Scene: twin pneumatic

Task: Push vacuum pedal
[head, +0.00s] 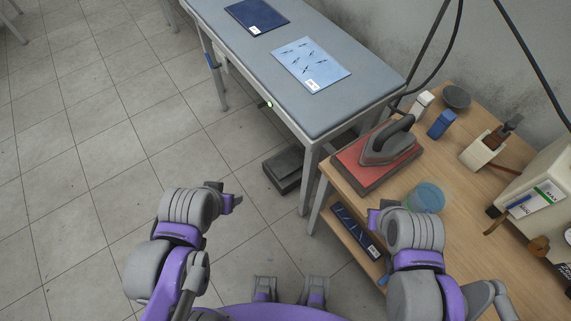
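A dark box-like pedal (284,169) sits on the tiled floor beneath the padded ironing table, near the table's right front leg. It looks like the vacuum pedal, and no foot or gripper touches it. My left gripper (230,196) is above the floor, left of the pedal and nearer to me, clearly apart from it. My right gripper (376,217) is by the wooden table's left edge, right of the pedal. I see nothing held in either gripper, but their finger gaps are too small to make out.
The ironing table (350,92) holds two blue folded cloths. The left floor is clear.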

